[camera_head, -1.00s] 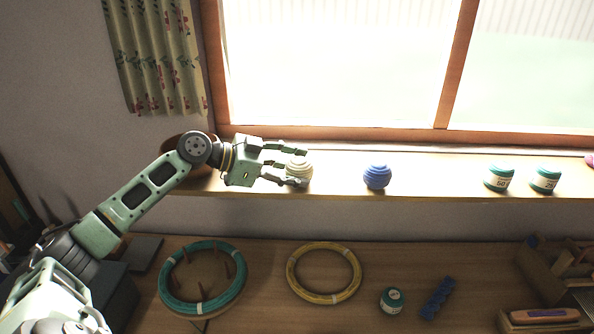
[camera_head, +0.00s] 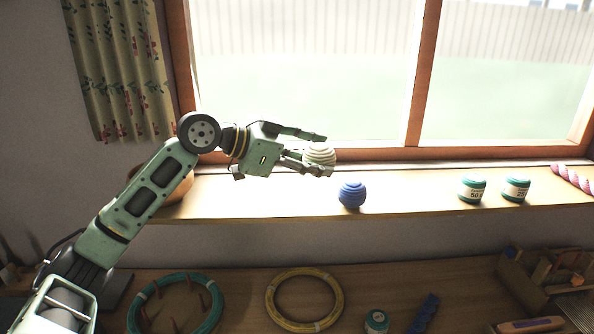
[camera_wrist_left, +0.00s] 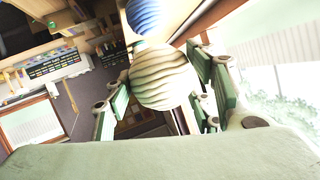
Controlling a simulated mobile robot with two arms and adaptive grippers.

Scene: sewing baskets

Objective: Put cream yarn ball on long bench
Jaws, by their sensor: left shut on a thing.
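The cream yarn ball (camera_head: 319,154) is between the fingers of my left gripper (camera_head: 322,156), which is shut on it. The ball is held above the window sill, up and to the left of the blue yarn ball. In the left wrist view the cream ball (camera_wrist_left: 163,76) sits between the finger pads, with the blue ball beyond it. The long bench may be the wooden surface (camera_head: 240,290) below the sill; I cannot tell for sure. My right gripper is not in view.
A bowl (camera_head: 172,190) is behind my arm.

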